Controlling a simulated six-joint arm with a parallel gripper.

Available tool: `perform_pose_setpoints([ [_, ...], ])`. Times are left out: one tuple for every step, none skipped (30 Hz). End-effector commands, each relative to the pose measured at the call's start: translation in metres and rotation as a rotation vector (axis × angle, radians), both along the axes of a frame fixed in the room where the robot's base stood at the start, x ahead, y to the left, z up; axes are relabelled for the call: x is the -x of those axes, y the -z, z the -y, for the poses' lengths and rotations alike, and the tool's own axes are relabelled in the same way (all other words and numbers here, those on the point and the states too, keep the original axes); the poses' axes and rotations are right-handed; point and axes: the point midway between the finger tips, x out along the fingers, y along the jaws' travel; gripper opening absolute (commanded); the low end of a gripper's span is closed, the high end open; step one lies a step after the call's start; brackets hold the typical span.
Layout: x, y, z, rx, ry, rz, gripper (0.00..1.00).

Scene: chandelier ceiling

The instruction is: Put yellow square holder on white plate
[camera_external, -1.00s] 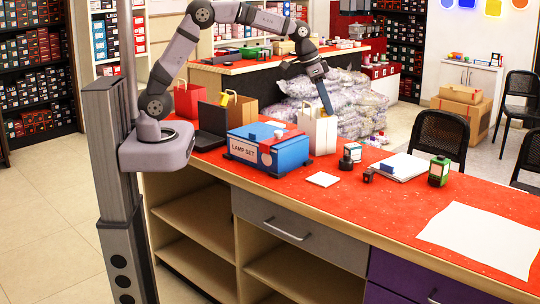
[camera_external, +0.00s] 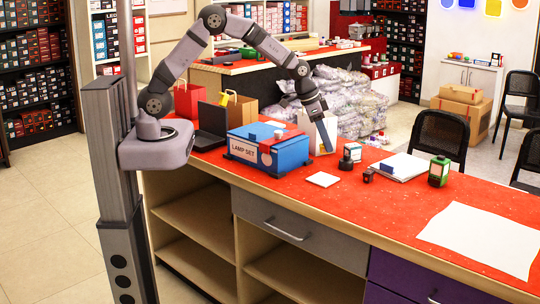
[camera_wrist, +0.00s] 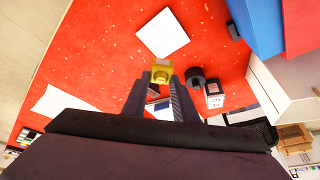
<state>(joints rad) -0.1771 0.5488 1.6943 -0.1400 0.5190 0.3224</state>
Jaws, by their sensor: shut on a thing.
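The yellow square holder (camera_wrist: 161,71) sits between my fingertips in the wrist view. My gripper (camera_wrist: 159,84) is shut on it. In the outside view my gripper (camera_external: 327,150) is over the red counter, behind the white plate, beside the blue box; the holder cannot be made out there. Nothing lies on the plate.
The blue lamp-set box (camera_external: 268,148) and a white paper bag (camera_external: 305,122) stand close to my gripper. Farther right are a notebook (camera_external: 400,170) and green bottle (camera_external: 438,171).

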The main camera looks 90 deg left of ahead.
Motion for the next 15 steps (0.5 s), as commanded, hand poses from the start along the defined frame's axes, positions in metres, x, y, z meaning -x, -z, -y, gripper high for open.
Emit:
perform_pose_setpoints([
  [0.001,0.007,0.0,0.001,-0.001,-0.006,0.04],
  [0.001,0.011,0.0,0.001,-0.002,-0.006,0.04],
  [0.002,0.017,0.0,0.002,-0.001,-0.007,0.04],
  [0.002,0.022,0.0,0.003,-0.002,-0.007,0.04],
  [0.002,0.027,0.0,0.002,-0.001,-0.008,0.04],
  [0.002,0.033,0.0,0.002,0.0,-0.007,0.04],
  [0.002,0.038,0.0,0.001,-0.001,-0.007,0.04],
  [0.002,0.041,0.0,0.001,-0.002,-0.006,0.04],
  [0.002,0.046,0.0,0.001,-0.002,-0.006,0.04],
  [0.001,0.049,0.0,0.002,-0.002,-0.004,0.04],
  [0.001,0.051,0.0,0.001,-0.001,-0.003,0.04],
  [0.001,0.053,0.0,0.001,-0.001,-0.003,0.04],
  [0.001,0.054,0.0,0.001,-0.001,-0.003,0.04],
  [0.001,0.055,0.0,0.001,-0.001,-0.002,0.04],
  [0.0,0.055,0.0,0.001,-0.001,-0.002,0.04],
])
